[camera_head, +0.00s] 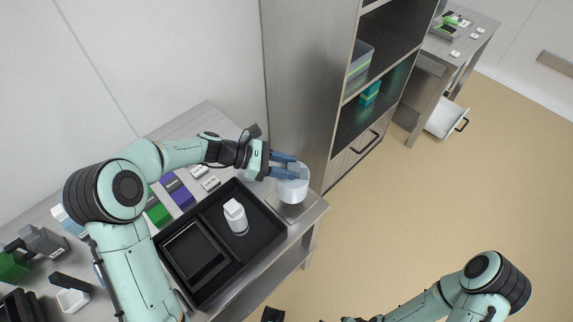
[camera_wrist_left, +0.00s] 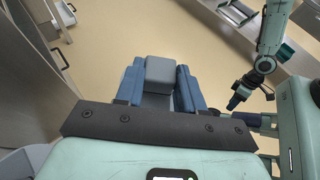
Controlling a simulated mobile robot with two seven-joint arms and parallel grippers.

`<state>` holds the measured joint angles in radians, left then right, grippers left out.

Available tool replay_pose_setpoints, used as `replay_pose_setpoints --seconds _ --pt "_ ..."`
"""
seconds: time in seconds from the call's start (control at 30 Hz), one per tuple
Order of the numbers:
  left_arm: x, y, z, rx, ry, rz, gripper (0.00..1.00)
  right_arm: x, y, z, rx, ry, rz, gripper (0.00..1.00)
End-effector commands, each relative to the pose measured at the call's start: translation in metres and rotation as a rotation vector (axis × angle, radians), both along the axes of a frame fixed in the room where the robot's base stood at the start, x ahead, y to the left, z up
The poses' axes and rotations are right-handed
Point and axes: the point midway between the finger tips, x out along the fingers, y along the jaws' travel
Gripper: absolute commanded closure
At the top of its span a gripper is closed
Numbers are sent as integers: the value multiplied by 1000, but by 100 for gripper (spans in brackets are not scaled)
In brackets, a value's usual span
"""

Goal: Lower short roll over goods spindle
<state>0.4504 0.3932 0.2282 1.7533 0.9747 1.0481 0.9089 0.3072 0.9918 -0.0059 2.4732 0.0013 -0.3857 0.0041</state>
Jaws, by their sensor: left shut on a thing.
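My left gripper (camera_head: 291,172) reaches in from the left, its blue fingers at the top of a white short roll (camera_head: 293,190). The fingers are shut on the roll's upper part. In the left wrist view a grey blocky piece (camera_wrist_left: 160,70) sits between the two blue fingers. The roll is over a small metal plate (camera_head: 291,212) at the table's right end. The goods spindle is hidden, and I cannot tell how far the roll is down on it. My right gripper (camera_wrist_left: 236,101) shows small and dark in the left wrist view; its opening is unclear.
A black tray (camera_head: 277,232) holds a white capped piece (camera_head: 235,215) and a dark square frame (camera_head: 193,253). Purple (camera_head: 178,192) and green (camera_head: 157,210) blocks lie behind it. A tall metal cabinet (camera_head: 308,80) stands close behind the roll. Open floor lies right.

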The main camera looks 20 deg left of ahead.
Motion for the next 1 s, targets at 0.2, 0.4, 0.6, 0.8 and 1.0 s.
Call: replay_pose_setpoints --seconds 0.2,0.4,0.6,0.8,1.0 --pt "0 0 -17 -1 0 0 100 -7 0 -17 0 8 -1 57" --pt "0 0 -31 -2 -1 0 100 -11 0 -30 0 12 0 57" --pt "0 -1 -44 -2 -1 0 100 -15 0 -43 1 18 0 57" --pt "0 -1 -55 -2 -1 0 100 -15 0 -46 0 18 0 57" --pt "1 0 -59 -2 -2 1 100 -16 0 -48 0 19 0 57"
